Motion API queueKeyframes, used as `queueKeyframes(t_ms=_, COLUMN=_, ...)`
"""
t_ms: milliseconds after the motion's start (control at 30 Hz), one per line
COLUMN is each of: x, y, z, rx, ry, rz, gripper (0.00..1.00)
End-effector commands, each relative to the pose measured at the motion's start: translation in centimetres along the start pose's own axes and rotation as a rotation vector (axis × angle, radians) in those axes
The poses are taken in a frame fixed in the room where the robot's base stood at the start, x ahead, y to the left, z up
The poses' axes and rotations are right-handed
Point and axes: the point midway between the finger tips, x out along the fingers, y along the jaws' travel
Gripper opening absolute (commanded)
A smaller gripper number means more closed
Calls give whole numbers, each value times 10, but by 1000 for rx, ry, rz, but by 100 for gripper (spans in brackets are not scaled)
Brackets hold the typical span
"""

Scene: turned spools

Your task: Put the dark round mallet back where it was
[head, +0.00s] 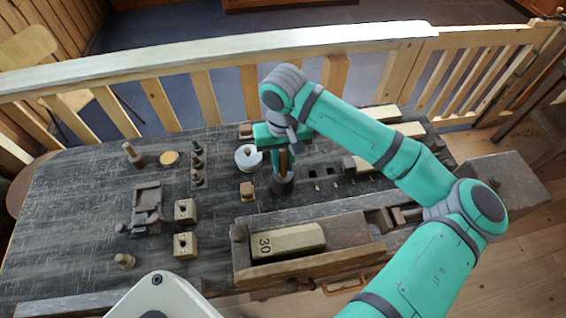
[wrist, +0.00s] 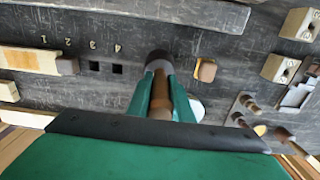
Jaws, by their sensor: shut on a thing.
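The dark round mallet has a dark, round head (head: 283,185) and a brown handle, and stands about upright with its head down. It also shows in the wrist view (wrist: 160,92), with the head beyond the fingers. My gripper (head: 284,160) is shut on the handle, above the bench (head: 90,200). I cannot tell whether the head touches the bench top. In the wrist view, the head is right of two dark square holes (wrist: 106,68) in a row by the numbers 1 to 4. My fingers hide part of the handle.
A white round piece (head: 248,158) and a small wooden block (head: 247,192) are close left of the mallet. A long wooden vice with a block marked 30 (head: 288,241) lies in front. Another mallet-like tool (head: 133,155) stands at far left. A railing runs behind.

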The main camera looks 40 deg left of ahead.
Motion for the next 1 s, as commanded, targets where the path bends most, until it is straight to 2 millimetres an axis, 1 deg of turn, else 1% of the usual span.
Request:
queueKeyframes(t_ms=400, x=5, y=-8, z=-3, rx=-15, ry=1, rz=-1, gripper=0)
queueKeyframes(t_ms=433, x=5, y=-7, z=-3, rx=-14, ry=1, rz=0, gripper=26)
queueKeyframes(t_ms=467, x=5, y=-6, z=-2, rx=-13, ry=1, rz=0, gripper=34)
queueKeyframes(t_ms=500, x=5, y=-5, z=-2, rx=-10, ry=1, rz=0, gripper=38)
queueKeyframes(t_ms=833, x=3, y=0, z=0, rx=-1, ry=1, rz=0, gripper=38)
queueKeyframes(t_ms=933, x=-5, y=-1, z=-1, rx=-2, ry=2, rz=0, gripper=38)
queueKeyframes(t_ms=1000, x=-15, y=-1, z=-1, rx=-2, ry=4, rz=0, gripper=38)
